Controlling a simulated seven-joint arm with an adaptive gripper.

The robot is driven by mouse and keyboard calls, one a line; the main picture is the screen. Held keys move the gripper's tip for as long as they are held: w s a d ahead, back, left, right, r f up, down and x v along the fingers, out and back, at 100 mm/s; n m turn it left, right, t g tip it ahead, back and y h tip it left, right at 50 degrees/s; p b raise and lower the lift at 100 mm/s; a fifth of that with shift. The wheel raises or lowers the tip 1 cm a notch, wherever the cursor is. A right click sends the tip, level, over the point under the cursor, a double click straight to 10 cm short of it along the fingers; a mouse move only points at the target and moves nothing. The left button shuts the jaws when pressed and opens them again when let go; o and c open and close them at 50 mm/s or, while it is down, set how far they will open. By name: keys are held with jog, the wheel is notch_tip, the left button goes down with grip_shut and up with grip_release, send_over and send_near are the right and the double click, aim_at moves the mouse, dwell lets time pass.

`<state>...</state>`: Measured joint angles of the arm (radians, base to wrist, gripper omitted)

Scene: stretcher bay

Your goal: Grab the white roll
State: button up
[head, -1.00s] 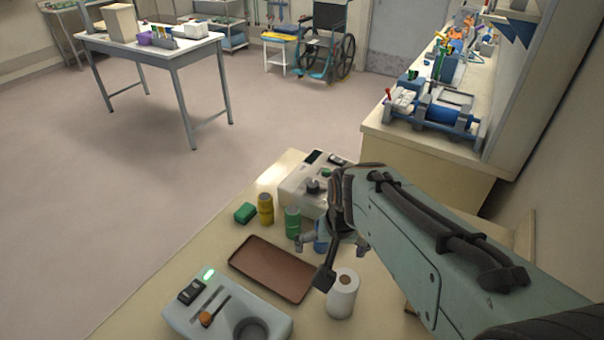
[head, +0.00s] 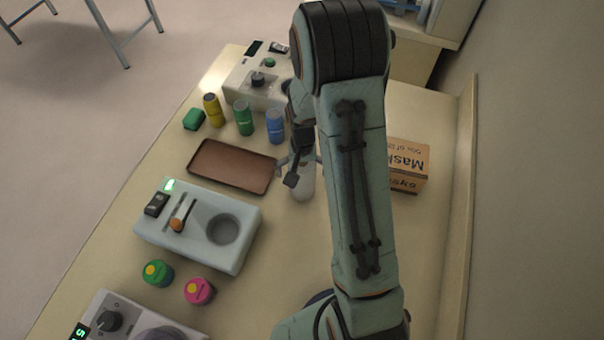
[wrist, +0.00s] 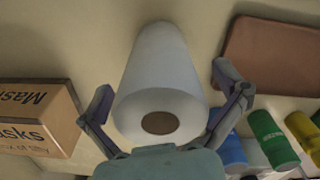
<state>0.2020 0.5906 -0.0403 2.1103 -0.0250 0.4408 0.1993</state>
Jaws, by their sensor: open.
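The white roll (wrist: 160,75) stands upright on the table, its brown core hole facing the wrist camera. In the head view the roll (head: 302,188) shows only in part, behind my gripper and arm. My gripper (wrist: 168,100) is open, with one finger on each side of the roll in the wrist view. A gap shows between each finger and the roll there. In the head view my gripper (head: 298,165) is at the roll's top, partly hidden by my arm.
A brown tray (head: 232,167) lies left of the roll, and a mask box (head: 408,168) stands to the right. Blue (head: 275,127), green (head: 243,118) and yellow (head: 213,110) cans stand behind the tray. A white device with a round well (head: 198,225) sits nearer.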

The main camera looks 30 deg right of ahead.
jog(key=c, duration=1.2)
